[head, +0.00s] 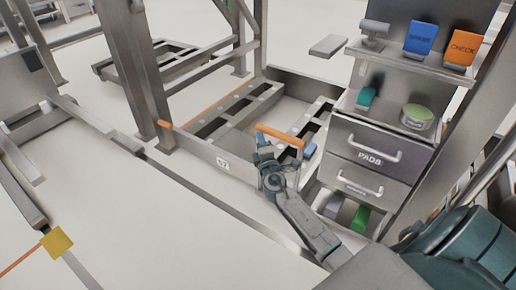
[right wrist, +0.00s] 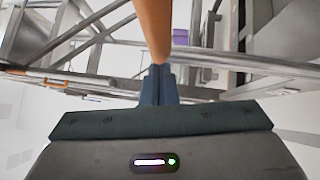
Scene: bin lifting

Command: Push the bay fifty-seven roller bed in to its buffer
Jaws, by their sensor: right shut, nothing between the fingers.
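The roller bed has a low grey front rail marked with a 57 plate (head: 222,163) and slatted roller strips (head: 235,108) behind it. An orange handle (head: 281,136) stands at its right end. My right gripper (head: 263,139) is at the left end of this handle, its fingers shut and empty. In the right wrist view, the shut fingertips (right wrist: 160,68) meet or overlap the end of an orange bar (right wrist: 153,25); I cannot tell whether they touch. A dark bar (head: 310,84) crosses behind the bed; I cannot tell if it is the buffer. My left gripper is not in view.
A grey drawer cabinet (head: 372,152) with shelves stands close to the right of the bed. Metal posts (head: 133,75) rise at the bed's left. Another slatted frame (head: 165,58) lies farther back. Open pale floor (head: 150,225) lies in front, with a yellow square (head: 57,242).

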